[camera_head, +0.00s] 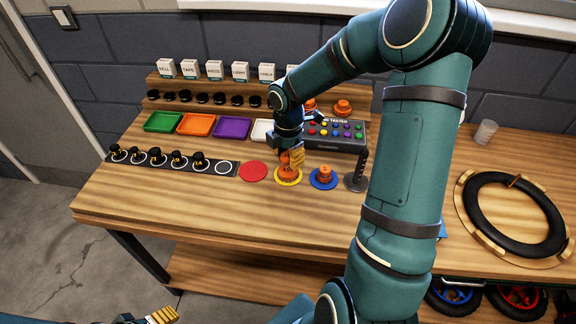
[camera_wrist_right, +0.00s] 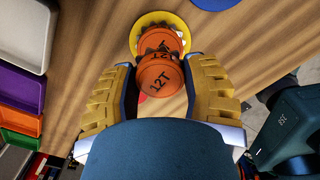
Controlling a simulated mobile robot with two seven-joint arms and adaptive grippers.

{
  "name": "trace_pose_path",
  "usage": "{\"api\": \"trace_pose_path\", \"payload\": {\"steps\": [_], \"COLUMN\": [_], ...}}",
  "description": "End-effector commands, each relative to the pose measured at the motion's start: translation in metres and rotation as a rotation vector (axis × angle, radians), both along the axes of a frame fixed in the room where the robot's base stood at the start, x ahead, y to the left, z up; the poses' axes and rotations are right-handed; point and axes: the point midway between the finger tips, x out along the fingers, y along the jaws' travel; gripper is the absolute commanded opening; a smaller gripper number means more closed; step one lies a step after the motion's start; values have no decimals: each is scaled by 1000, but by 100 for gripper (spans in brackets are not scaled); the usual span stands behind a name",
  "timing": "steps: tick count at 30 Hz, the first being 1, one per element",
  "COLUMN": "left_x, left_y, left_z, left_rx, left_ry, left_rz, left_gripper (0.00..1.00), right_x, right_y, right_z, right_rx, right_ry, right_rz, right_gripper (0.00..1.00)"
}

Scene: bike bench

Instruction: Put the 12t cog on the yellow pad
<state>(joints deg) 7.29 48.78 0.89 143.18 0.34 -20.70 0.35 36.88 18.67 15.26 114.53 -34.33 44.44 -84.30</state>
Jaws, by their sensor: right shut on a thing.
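The orange 12t cog (camera_wrist_right: 162,72), marked 12T, is between the yellow fingers of my right gripper (camera_wrist_right: 160,90) in the wrist view. The gripper is shut on it. The yellow pad (camera_wrist_right: 148,18) shows behind the cog, only its rim visible. In the head view my right gripper (camera_head: 291,158) points down over the yellow pad (camera_head: 288,182), with the cog (camera_head: 287,172) low at it. I cannot tell whether the cog touches the pad. My left gripper (camera_head: 162,315) is partly in view at the lower left edge, away from the bench; its opening is unclear.
A red pad (camera_head: 253,171) lies left of the yellow one. A blue pad (camera_head: 323,184) at right bears another orange cog (camera_head: 324,173). A grey button box (camera_head: 340,135) stands close behind. A dark strip (camera_head: 190,171) with several black pieces lies at left. The bench front is clear.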

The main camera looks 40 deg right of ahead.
Motion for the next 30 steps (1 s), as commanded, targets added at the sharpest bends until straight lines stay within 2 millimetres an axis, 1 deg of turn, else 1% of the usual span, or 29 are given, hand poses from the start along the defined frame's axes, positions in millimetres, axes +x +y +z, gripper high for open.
{"api": "trace_pose_path", "payload": {"steps": [7,19,20,21,22,30], "left_x": [-3,-3,-3,-3,-3,-3], "left_y": [0,-1,-1,-1,-1,0], "left_z": [-9,-10,-10,-9,-9,-9], "left_rx": [-2,-2,-2,-2,-2,-2], "left_ry": [6,7,7,7,7,7], "left_rz": [-4,-5,-6,-5,-6,-5], "left_gripper": [72,72,72,72,72,72], "right_x": [-1,0,0,0,0,0], "right_y": [0,0,0,0,0,0], "right_z": [-33,-38,-38,-37,-37,-37], "right_rx": [2,1,1,1,1,1], "right_ry": [3,1,1,1,1,1], "right_rz": [0,0,0,0,0,0], "right_gripper": [13,13,54,68,76,76]}}
